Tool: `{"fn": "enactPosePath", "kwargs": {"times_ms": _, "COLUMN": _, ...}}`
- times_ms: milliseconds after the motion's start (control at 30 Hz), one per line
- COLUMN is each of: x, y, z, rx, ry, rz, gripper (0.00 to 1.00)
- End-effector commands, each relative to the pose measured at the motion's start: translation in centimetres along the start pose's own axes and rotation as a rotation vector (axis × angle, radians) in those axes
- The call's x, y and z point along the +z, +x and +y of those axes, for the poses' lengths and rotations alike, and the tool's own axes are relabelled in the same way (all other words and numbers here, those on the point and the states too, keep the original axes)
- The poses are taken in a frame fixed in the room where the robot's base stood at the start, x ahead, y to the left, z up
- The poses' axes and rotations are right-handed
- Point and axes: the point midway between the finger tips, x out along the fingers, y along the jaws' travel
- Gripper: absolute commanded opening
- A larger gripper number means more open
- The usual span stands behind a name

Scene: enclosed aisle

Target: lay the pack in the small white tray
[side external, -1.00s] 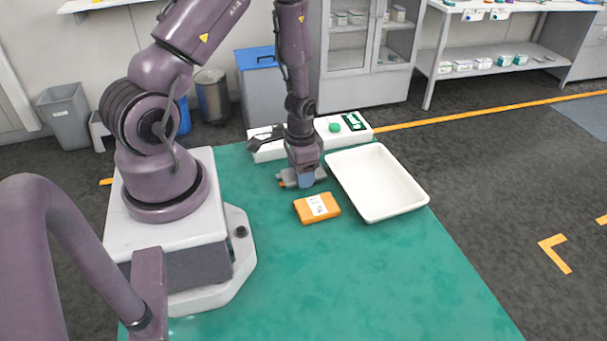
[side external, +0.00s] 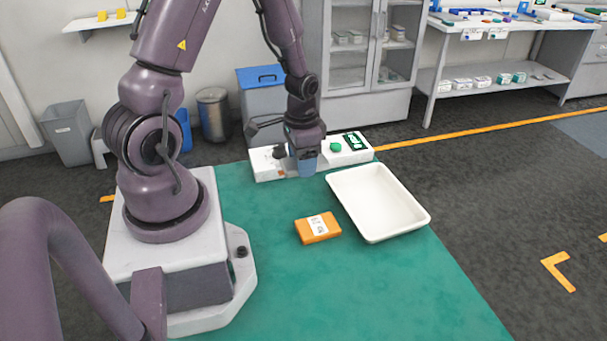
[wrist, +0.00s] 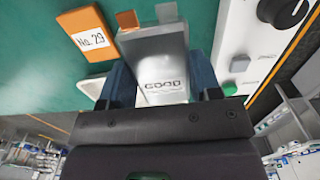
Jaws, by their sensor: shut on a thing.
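In the side view my gripper (side external: 303,165) is raised above the mat, in front of the white box and left of the tray; the pack is hard to make out there. The white tray (side external: 415,221) lies on the green mat to the right and looks empty.
An orange block (side external: 318,228) labelled "No. 29" lies left of the tray; it also shows in the wrist view (wrist: 84,52). A white box (side external: 352,158) with a green button and a dark knob (wrist: 283,12) stands behind. The mat's front is clear.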

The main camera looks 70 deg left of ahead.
Motion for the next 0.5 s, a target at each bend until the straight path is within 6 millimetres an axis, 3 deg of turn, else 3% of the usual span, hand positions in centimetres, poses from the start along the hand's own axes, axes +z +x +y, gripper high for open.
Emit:
{"fn": "enactPosePath", "kwargs": {"times_ms": 167, "x": -1.2, "y": -1.9, "z": 1.7, "rx": -0.011, "ry": 0.069, "rz": 0.019, "gripper": 0.32}}
{"fn": "enactPosePath", "kwargs": {"times_ms": 333, "x": -2.0, "y": -3.9, "z": 6.5, "rx": -0.017, "ry": 0.154, "rz": 0.038, "gripper": 0.32}}
{"fn": "enactPosePath", "kwargs": {"times_ms": 500, "x": -0.9, "y": -5.1, "z": 10.1, "rx": -0.007, "ry": 0.082, "rz": 0.025, "gripper": 0.32}}
